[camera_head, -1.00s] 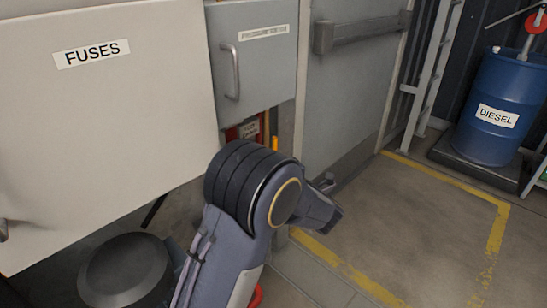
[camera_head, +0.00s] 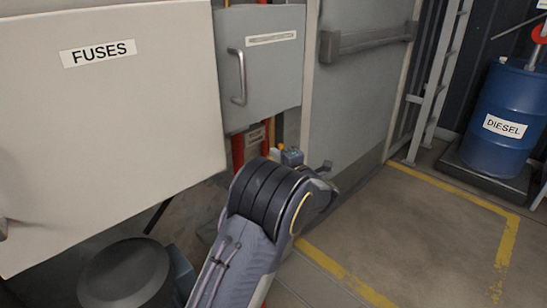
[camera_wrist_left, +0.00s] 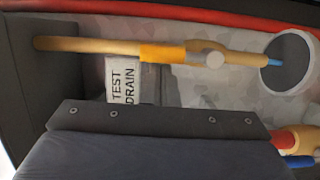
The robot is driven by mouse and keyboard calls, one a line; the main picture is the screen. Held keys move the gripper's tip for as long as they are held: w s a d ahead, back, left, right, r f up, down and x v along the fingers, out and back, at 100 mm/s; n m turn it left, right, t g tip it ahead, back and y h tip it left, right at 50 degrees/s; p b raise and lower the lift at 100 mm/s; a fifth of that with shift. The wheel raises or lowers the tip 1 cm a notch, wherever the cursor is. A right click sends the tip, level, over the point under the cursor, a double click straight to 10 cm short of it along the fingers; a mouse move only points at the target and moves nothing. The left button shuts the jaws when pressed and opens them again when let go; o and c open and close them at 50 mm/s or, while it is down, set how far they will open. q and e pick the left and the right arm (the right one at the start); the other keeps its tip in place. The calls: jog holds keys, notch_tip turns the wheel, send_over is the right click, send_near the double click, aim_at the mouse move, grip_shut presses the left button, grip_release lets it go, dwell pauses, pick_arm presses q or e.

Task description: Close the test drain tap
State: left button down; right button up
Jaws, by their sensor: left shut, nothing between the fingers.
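In the left wrist view, a "TEST DRAIN" label (camera_wrist_left: 123,83) hangs below a brass pipe (camera_wrist_left: 90,45). An orange-yellow part (camera_wrist_left: 162,53) lies in line with the pipe, beside the brass tap body (camera_wrist_left: 214,59). I cannot tell whether it is the tap's lever. A dark block with bolts covers the lower part of that view and hides what is below. In the head view, my left gripper (camera_head: 326,182) is shut and empty, partly hidden behind my wrist, below the grey cabinet. Contact with the tap cannot be seen. My right gripper is not in view.
The white FUSES panel (camera_head: 110,150) fills the left, with the grey cabinet (camera_head: 262,85) beside it. A grey door (camera_head: 352,110) stands behind my wrist. A blue DIESEL drum (camera_head: 500,105) is at the right. The yellow-marked floor (camera_head: 415,230) is clear.

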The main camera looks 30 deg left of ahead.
pick_arm(q)
jog(key=shift+w+r+m+p, duration=0.15)
jog(key=shift+m+p, duration=0.15)
jog(key=shift+p, duration=0.4)
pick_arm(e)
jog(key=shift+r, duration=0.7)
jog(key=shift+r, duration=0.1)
